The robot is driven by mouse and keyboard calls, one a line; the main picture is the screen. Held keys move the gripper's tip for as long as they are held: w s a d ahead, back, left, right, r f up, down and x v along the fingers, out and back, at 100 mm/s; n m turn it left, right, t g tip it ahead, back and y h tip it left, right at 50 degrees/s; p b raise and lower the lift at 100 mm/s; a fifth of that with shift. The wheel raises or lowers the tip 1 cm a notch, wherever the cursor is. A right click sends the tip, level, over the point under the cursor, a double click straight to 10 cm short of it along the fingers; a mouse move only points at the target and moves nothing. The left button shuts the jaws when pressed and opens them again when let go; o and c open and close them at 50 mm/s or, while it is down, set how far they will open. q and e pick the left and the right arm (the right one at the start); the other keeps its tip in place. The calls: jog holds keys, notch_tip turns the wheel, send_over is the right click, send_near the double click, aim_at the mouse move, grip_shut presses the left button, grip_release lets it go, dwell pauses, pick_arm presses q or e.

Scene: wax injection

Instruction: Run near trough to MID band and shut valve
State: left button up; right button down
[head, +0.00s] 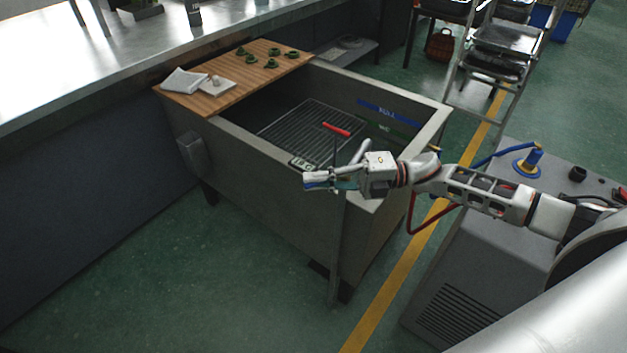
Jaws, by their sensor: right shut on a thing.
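The near trough (250,160) is a grey open tank with a dark grid in its bottom. Inside its far right wall are a blue band (386,113) and, below it, a green band (392,128) with small lettering. No liquid level can be made out. A red handle (337,129) tops a thin dark stem at the trough's near side, above an upright pipe (337,250). My right gripper (334,172) is at this stem, below the red handle, shut on what looks like the valve; its fingers hide the grip. My left gripper is not in view.
A wooden board (225,90) across the trough's left end holds several green pieces (270,62) and a white cloth (185,80). A small display (301,164) sits on the near rim. A grey machine (470,270) with a blue hose stands at right. Green floor is clear in front.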

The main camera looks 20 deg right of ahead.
dwell(0.3)
jog(key=c, duration=2.2)
grip_release()
jog(key=shift+o, duration=0.2)
jog(key=v, duration=1.2)
jog(key=shift+c, duration=0.4)
